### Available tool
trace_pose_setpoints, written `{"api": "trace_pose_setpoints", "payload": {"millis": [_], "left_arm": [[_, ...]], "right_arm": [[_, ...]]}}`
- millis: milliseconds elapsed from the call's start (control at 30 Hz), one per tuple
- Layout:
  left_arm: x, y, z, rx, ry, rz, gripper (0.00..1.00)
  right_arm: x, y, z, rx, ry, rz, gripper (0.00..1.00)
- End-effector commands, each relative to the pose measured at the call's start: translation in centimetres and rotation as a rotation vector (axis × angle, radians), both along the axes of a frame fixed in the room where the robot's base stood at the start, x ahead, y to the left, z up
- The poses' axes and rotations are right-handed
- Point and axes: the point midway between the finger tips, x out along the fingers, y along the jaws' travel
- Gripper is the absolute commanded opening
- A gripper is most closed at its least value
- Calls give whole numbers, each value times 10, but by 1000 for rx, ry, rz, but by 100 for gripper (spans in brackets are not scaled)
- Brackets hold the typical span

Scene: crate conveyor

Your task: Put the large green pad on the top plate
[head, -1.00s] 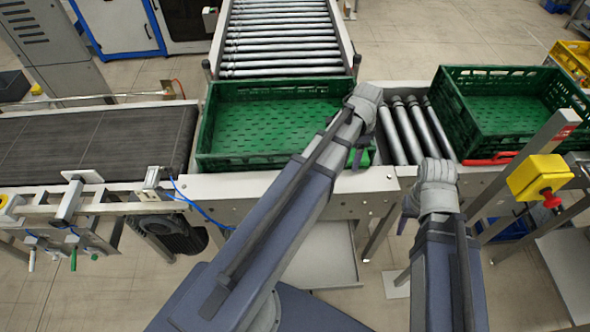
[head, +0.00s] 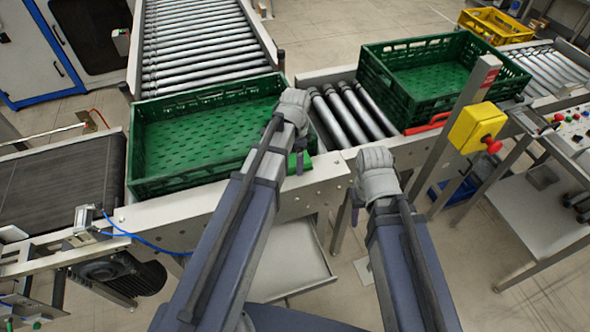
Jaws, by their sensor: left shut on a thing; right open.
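My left gripper (head: 299,148) is at the right front corner of the near green crate (head: 155,185), largely hidden by its own arm. It is shut on a bright green piece, apparently the large green pad (head: 299,164), of which only a small part shows beside the arm. My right gripper (head: 357,200) is open in front of the conveyor's front edge; its fingers are mostly hidden behind its wrist. I cannot pick out the top plate for certain.
A second green crate (head: 395,110) stands on the rollers at right. A yellow box with a red button (head: 478,128) on a post is right of my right arm. A control panel (head: 570,132) is at the far right. A dark belt (head: 60,185) lies left.

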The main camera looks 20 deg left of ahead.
Motion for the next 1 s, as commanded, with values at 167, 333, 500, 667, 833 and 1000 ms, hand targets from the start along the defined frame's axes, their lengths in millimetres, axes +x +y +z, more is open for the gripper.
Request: {"api": "trace_pose_setpoints", "payload": {"millis": [167,333,500,667,833,1000], "left_arm": [[0,0,-21,0,0,0,32],[0,0,-38,0,0,0,32],[0,0,-36,0,0,0,32],[0,0,-37,0,0,0,32],[0,0,-39,0,0,0,83],[0,0,-39,0,0,0,100]], "right_arm": [[0,0,-21,0,0,-1,50],[0,0,-38,0,0,-2,50],[0,0,-36,0,0,-2,50],[0,0,-37,0,0,-2,50],[0,0,-39,0,0,-2,50],[0,0,-39,0,0,-2,50]]}}
